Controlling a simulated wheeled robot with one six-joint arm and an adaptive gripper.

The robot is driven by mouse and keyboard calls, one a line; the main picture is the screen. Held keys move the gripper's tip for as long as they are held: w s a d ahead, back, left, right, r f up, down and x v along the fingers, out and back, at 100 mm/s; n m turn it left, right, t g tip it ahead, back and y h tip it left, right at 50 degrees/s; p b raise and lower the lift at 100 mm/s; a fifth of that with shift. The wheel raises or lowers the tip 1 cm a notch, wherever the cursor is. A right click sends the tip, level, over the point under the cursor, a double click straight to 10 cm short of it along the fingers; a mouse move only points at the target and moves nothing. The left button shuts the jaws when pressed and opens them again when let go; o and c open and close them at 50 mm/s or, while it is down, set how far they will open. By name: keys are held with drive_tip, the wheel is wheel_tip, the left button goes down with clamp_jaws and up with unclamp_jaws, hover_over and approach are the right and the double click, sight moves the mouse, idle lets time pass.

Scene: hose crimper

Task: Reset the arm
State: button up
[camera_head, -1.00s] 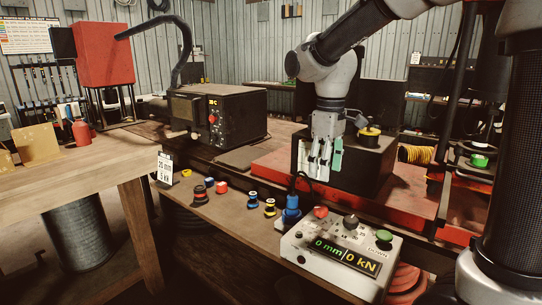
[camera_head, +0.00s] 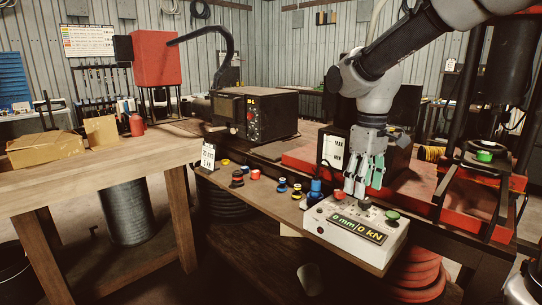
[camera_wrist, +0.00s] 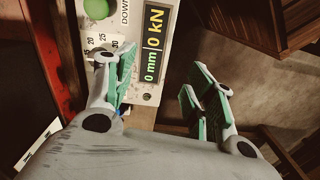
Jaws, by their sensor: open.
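My gripper (camera_head: 364,185) points down, open and empty, over the rear edge of the white control box (camera_head: 357,232) in the head view. The box's display reads "0 mm" and "0 kN". It carries a red button (camera_head: 338,198), a dark knob (camera_head: 365,203) and a green button (camera_head: 392,216). In the wrist view, the fingers with green pads (camera_wrist: 165,85) stand wide apart, with nothing between them. The display (camera_wrist: 154,45) and the green button (camera_wrist: 96,8) show beyond them. Whether the fingertips touch the box cannot be told.
A black box machine (camera_head: 256,115) stands on the bench behind. Small coloured spools (camera_head: 237,178) and a tag (camera_head: 208,157) line the bench's front. A red-based press (camera_head: 484,180) stands at the right. A wooden table (camera_head: 90,175) with a cardboard box (camera_head: 45,148) is at the left.

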drive_tip(key=s+d+r+m+t, duration=0.3)
drive_tip(key=s+d+m, duration=0.4)
drive_tip(key=s+d, duration=0.7)
drive_tip(key=s+t, duration=0.1)
drive_tip(key=s, duration=0.3)
drive_tip(key=shift+r+t, duration=0.2)
drive_tip(key=shift+t, duration=0.1)
